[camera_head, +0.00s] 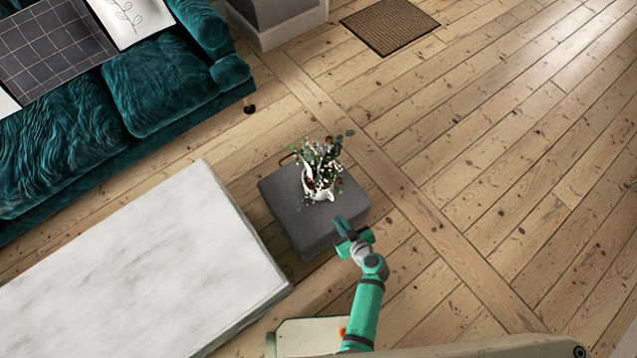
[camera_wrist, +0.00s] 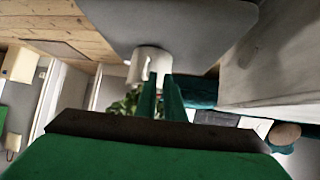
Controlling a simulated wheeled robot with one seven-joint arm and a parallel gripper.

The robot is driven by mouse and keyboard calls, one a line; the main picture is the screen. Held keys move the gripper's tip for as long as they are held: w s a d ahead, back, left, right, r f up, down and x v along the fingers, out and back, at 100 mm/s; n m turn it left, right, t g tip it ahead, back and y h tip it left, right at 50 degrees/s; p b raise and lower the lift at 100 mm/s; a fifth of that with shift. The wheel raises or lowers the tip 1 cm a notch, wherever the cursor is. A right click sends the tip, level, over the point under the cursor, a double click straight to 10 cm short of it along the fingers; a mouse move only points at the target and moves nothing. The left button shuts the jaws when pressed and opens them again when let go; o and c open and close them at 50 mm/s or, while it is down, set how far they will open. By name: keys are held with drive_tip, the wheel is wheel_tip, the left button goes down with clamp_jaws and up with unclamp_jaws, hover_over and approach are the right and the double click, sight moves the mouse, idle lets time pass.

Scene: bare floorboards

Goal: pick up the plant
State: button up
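The plant (camera_head: 320,175) has green leaves and small white blossoms in a white pot (camera_head: 318,188). It stands upright on a grey, cushion-like block (camera_head: 285,208). My gripper (camera_head: 343,226) is at the front right edge of the block, apart from the plant. In the wrist view, which is upside down, the white pot (camera_wrist: 150,60) shows just beyond my fingertips (camera_wrist: 160,78), with leaves (camera_wrist: 124,104) partly hidden behind the fingers. A gap shows between the two fingers, with nothing held in it.
A white marble-topped table (camera_head: 140,270) stands close to the left of the block. A teal sofa (camera_head: 160,85) is behind it at the upper left. A brown mat (camera_head: 390,25) lies at the top. The floorboards (camera_head: 500,150) to the right are clear.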

sight(314, 182)
drive_tip(key=shift+w+a+f+n+t+y, duration=0.35)
drive_tip(key=shift+w+a, duration=1.05)
drive_tip(key=shift+w, duration=1.4)
drive_tip(key=shift+w+a+f+n+t+y, duration=0.1)
drive_tip(key=shift+w+a+y, duration=0.5)
drive_tip(key=shift+w+a, duration=1.55)
drive_tip(key=shift+w+a+f+n+t+y, duration=0.2)
drive_tip(key=shift+w+a+y, duration=0.35)
drive_tip(key=shift+w, duration=2.95)
drive_tip(key=shift+a, duration=0.1)
drive_tip(key=shift+c, duration=0.4)
clamp_jaws()
drive_tip(key=shift+w+r, duration=0.1)
drive_tip(key=shift+w, duration=0.05)
